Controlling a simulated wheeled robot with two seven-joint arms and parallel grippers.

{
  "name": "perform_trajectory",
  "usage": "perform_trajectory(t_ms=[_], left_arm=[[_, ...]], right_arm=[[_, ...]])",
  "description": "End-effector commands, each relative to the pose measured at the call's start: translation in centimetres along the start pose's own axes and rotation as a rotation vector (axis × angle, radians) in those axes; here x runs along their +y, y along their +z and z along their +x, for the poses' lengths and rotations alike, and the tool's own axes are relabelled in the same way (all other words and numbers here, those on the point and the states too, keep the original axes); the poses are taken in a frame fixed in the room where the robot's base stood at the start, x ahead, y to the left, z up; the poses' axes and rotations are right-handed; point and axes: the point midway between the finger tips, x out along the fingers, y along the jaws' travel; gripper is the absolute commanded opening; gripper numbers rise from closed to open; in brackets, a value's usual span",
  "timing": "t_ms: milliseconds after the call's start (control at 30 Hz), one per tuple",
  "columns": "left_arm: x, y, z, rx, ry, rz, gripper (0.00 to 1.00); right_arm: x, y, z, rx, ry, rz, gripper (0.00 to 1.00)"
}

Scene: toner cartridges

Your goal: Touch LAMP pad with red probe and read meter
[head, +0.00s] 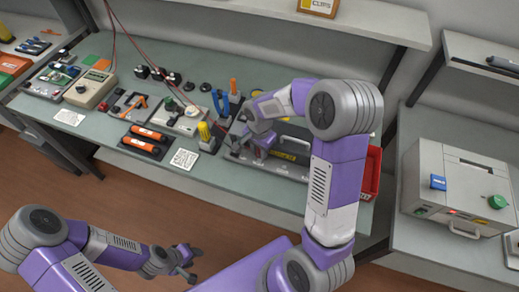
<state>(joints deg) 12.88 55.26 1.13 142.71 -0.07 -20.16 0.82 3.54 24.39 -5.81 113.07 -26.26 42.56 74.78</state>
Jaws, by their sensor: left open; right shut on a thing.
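A beige meter (90,89) stands on the left part of the bench; its reading is too small to make out. Thin red leads (139,43) rise from the bench and leave the top of the head view. I cannot make out a red probe tip or a LAMP pad label. A board with small green parts (52,80) lies left of the meter. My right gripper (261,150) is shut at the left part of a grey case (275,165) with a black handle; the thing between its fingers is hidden. My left gripper (189,264) is open and empty, low in front of the bench.
Orange cylinders (148,134) on a black tray, a printed code card (184,159) and a yellow-topped item (204,131) lie near the front edge. A red bin (371,174) is right of the case. A grey machine (462,190) stands on the right bench. A shelf overhangs the back.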

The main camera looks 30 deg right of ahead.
Motion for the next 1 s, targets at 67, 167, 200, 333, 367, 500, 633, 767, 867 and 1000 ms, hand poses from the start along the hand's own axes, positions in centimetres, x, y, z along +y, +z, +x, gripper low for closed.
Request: perform_trajectory(t_ms=[67, 167, 200, 333, 367, 500, 633, 767, 867, 1000], left_arm=[[0.0, 0.0, 0.0, 0.000, 0.000, 0.000, 0.43], [0.0, 0.0, 0.0, 0.000, 0.000, 0.000, 0.43], [0.0, 0.0, 0.0, 0.000, 0.000, 0.000, 0.43], [-0.1, 0.0, 0.1, 0.000, 0.000, 0.000, 0.43], [-0.1, 0.0, 0.2, 0.000, 0.000, 0.000, 0.43], [-0.1, 0.0, 0.3, 0.000, 0.000, 0.000, 0.43], [-0.2, 0.0, 0.5, 0.000, 0.000, 0.000, 0.43], [-0.2, 0.0, 0.6, 0.000, 0.000, 0.000, 0.43], [-0.3, 0.0, 0.7, 0.000, 0.000, 0.000, 0.43], [-0.3, 0.0, 0.8, 0.000, 0.000, 0.000, 0.43]], right_arm=[[0.0, 0.0, 0.0, 0.000, 0.000, 0.000, 0.00], [0.0, 0.0, 0.0, 0.000, 0.000, 0.000, 0.00], [0.0, 0.0, 0.0, 0.000, 0.000, 0.000, 0.00], [0.0, 0.0, 0.2, 0.000, 0.000, 0.000, 0.00], [0.0, 0.0, 0.2, 0.000, 0.000, 0.000, 0.00], [0.0, 0.0, 0.4, 0.000, 0.000, 0.000, 0.00], [0.0, 0.0, 0.6, 0.000, 0.000, 0.000, 0.00], [0.0, 0.0, 0.7, 0.000, 0.000, 0.000, 0.00], [0.0, 0.0, 0.8, 0.000, 0.000, 0.000, 0.00], [0.0, 0.0, 1.0, 0.000, 0.001, 0.000, 0.00]])
